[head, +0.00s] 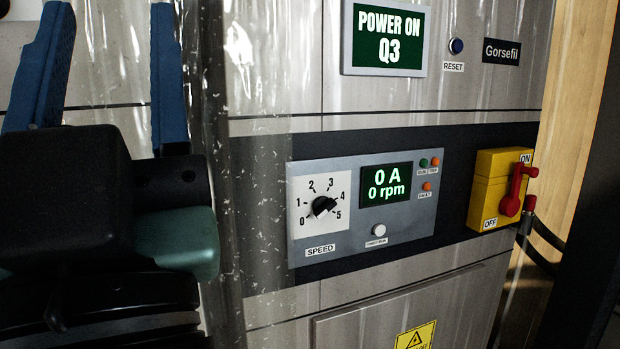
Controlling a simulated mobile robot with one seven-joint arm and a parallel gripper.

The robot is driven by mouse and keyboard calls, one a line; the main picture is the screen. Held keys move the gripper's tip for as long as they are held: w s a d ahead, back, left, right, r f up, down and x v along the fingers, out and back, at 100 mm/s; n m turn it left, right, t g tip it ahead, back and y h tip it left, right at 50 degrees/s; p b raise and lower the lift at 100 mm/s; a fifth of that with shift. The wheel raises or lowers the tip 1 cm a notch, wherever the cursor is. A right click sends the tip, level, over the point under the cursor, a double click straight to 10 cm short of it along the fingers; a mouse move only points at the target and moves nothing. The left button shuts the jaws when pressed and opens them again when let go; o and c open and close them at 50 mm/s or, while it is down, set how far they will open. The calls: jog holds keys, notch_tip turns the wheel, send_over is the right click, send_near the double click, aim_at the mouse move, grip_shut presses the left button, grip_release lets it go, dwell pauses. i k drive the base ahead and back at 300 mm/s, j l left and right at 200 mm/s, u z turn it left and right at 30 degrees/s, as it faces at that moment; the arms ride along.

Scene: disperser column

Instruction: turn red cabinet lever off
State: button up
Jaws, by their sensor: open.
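The red lever (514,190) is on a yellow switch box (485,187) at the right of the cabinet's dark band. Its handle points up and to the right, toward the ON label at the top right corner of the box. The OFF label is at the lower left of the box.
A grey panel (363,202) with a speed knob (322,207) and a display reading 0 A, 0 rpm is between my gripper and the box. A screen (386,38) above reads POWER ON Q3. Clear plastic strips (256,180) hang at the left. Dark cables (542,232) run right of the box.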

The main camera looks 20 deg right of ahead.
aim_at(510, 204)
jog(key=i+l, duration=0.1)
jog(key=l, duration=0.95)
jog(key=i+l, duration=0.15)
jog(key=l, duration=0.9)
jog(key=i+l, duration=0.15)
jog(key=l, duration=0.95)
jog(key=i+z, duration=0.05)
